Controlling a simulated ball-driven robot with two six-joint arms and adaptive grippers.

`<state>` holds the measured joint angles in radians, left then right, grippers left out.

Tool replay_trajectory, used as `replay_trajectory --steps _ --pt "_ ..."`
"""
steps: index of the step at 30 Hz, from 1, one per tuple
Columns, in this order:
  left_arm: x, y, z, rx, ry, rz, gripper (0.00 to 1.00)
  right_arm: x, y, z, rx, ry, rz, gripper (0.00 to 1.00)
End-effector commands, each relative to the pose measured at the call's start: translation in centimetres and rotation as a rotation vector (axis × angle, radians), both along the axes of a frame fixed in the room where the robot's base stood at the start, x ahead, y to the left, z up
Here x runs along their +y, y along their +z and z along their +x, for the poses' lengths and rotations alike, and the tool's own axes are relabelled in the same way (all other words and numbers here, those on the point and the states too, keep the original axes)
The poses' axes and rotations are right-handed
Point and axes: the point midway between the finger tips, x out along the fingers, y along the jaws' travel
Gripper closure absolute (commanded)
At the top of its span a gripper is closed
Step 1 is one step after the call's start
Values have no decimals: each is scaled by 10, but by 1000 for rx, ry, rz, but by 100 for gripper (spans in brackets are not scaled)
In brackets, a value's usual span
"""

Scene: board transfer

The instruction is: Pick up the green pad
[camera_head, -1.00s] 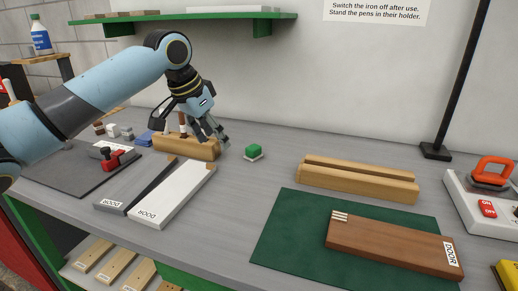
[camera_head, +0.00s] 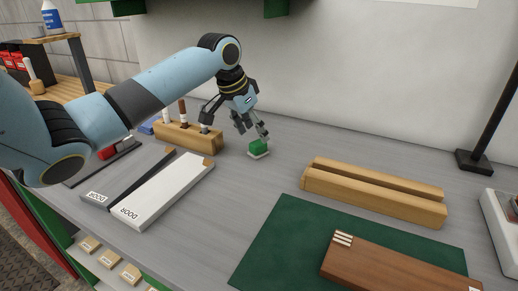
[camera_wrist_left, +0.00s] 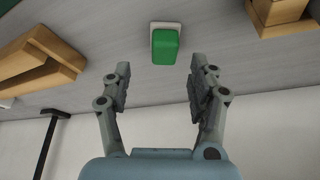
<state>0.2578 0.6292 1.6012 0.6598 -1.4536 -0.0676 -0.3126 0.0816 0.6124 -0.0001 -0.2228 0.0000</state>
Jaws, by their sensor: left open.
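The green pad (camera_head: 259,145) is a small green block on a white base, standing on the grey bench near the wall. In the left wrist view the green pad (camera_wrist_left: 165,47) lies ahead of the fingertips, roughly centred between them. My left gripper (camera_head: 249,128) is open and empty, above and just behind the pad in the head view. In the left wrist view my left gripper (camera_wrist_left: 158,75) has its two fingers spread wide, with no contact on the pad visible. My right gripper is not in view.
A wooden pen holder (camera_head: 180,136) with pens stands just left of the pad. A grooved wooden block (camera_head: 375,190) lies to the right. A white board (camera_head: 165,191) and a green mat (camera_head: 290,240) lie nearer. Bare bench surrounds the pad's front.

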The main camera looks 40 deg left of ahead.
Motion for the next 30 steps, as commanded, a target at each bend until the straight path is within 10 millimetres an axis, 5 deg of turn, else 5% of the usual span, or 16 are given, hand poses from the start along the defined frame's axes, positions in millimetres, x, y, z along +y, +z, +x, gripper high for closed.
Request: replay_trajectory --steps 9,17,30 --pt "4 -41 18 1 0 -2 40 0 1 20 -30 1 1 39" --pt "4 -44 18 2 0 -1 40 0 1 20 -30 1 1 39" --pt "4 -44 18 1 0 -1 94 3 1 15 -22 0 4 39"
